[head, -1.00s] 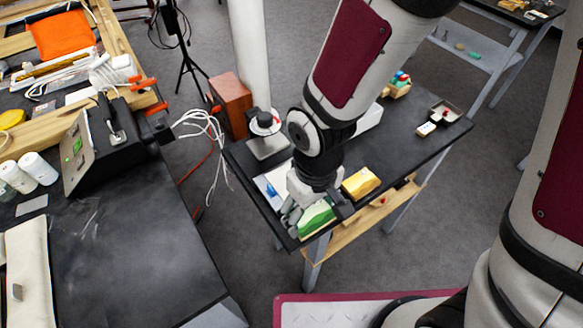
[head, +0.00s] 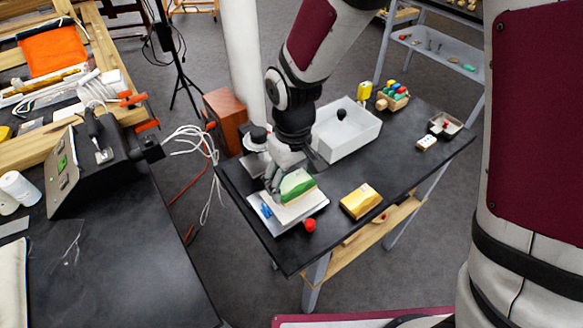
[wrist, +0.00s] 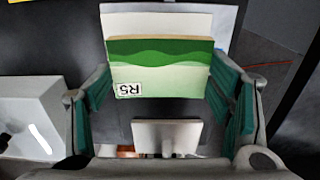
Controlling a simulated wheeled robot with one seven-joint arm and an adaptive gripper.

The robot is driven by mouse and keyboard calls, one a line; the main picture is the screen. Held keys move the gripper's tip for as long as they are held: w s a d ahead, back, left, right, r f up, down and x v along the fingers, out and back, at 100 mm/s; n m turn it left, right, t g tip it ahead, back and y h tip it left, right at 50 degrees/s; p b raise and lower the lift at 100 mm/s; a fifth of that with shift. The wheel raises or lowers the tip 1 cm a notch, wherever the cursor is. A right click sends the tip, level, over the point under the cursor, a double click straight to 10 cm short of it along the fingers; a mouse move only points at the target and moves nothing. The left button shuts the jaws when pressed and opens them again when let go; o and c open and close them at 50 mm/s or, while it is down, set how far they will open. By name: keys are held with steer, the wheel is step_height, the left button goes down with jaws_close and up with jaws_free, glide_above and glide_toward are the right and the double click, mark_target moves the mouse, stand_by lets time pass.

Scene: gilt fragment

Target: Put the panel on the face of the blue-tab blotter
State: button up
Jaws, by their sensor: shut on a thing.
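The panel (head: 297,186) is a small block with a green wavy face. In the wrist view the panel (wrist: 155,72) shows an "R5" label and sits between the teal finger pads. My gripper (head: 284,180) is shut on it, over the left end of the small dark table. Below the panel is a pale pad on a white sheet (head: 318,201), with a blue tab (head: 267,211) at its left; I take this as the blue-tab blotter. The pad (wrist: 165,23) also shows beyond the panel in the wrist view. Whether panel and pad touch, I cannot tell.
A red knob (head: 310,225) is at the sheet's front edge. A yellow block (head: 361,200) lies to the right. A white bin (head: 347,133) stands behind, and a white-and-black stand (head: 257,143) is at the back left. The table's right middle is clear.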

mark_target(292, 181)
steer(key=shift+w+a+f, duration=0.1)
steer(key=shift+w+f, duration=0.05)
steer(key=shift+w, duration=0.35)
steer(key=shift+f, duration=1.65)
steer(key=shift+f, duration=0.2)
steer(key=o, duration=1.2)
steer(key=shift+c, duration=0.2)
